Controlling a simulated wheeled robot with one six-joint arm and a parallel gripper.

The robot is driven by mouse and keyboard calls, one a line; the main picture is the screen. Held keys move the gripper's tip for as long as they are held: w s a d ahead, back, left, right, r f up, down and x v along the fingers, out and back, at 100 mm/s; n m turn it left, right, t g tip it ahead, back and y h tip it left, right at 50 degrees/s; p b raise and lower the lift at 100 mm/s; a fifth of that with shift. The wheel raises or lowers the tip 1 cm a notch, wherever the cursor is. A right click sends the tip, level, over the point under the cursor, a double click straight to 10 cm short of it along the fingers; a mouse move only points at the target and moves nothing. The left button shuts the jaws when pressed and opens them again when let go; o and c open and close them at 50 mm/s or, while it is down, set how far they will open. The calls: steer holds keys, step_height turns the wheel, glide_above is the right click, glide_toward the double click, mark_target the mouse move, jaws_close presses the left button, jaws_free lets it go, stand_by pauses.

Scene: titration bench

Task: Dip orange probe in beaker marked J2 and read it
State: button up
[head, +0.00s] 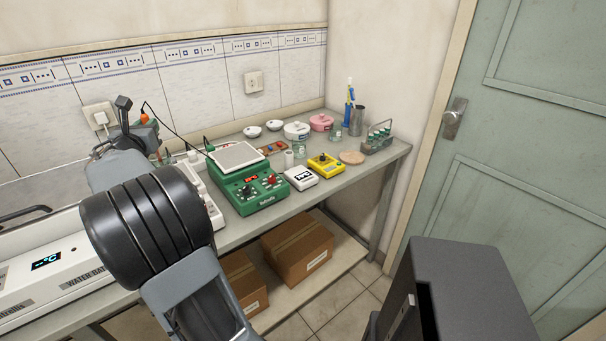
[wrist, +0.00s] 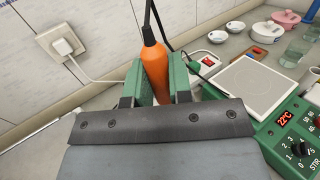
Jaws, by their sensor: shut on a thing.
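My gripper (head: 140,128) is at the left in the head view, raised beside the tiled wall. In the wrist view its green-padded jaws (wrist: 157,82) are shut on the orange probe (wrist: 154,66), which has a black cable at its top. The probe's orange end also shows in the head view (head: 144,118); its lower tip is hidden. I cannot read J2 on either. The wrist view shows glassware at its right edge (wrist: 295,52).
The green hotplate stirrer (head: 248,187) has a white top and a lit display. A white meter (head: 301,177), a yellow meter (head: 326,164), a pink pot (head: 321,122), a vial rack (head: 377,140) and a white water bath (head: 60,265) share the bench. A wall plug (head: 100,118) is near my gripper.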

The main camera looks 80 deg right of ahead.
steer(key=shift+r+p, duration=3)
steer(key=shift+r, duration=1.2)
